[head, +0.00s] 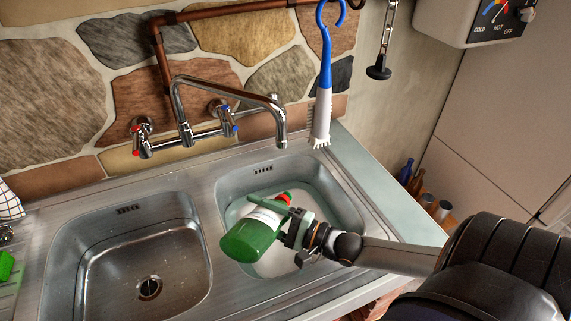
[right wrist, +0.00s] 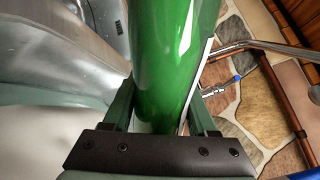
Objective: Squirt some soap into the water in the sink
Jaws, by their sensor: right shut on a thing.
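A green soap bottle (head: 250,238) with a pale label and a red cap (head: 284,197) is over the right sink basin (head: 340,190) in the head view. It is tilted, with its cap towards the back right and its green body towards the front left. Pale, cloudy water (head: 278,264) shows in that basin, partly hidden by the bottle and my gripper. My right gripper (head: 292,226) is shut on the bottle. In the right wrist view, the green bottle (right wrist: 172,55) is between the fingers. I cannot tell whether soap is coming out. My left gripper is not in view.
The left basin (head: 95,255) looks empty, with a drain. A chrome tap (head: 235,88) reaches over the back of the sink. A blue and white brush (head: 321,95) hangs behind the right basin. Bottles (head: 407,172) stand low at the right.

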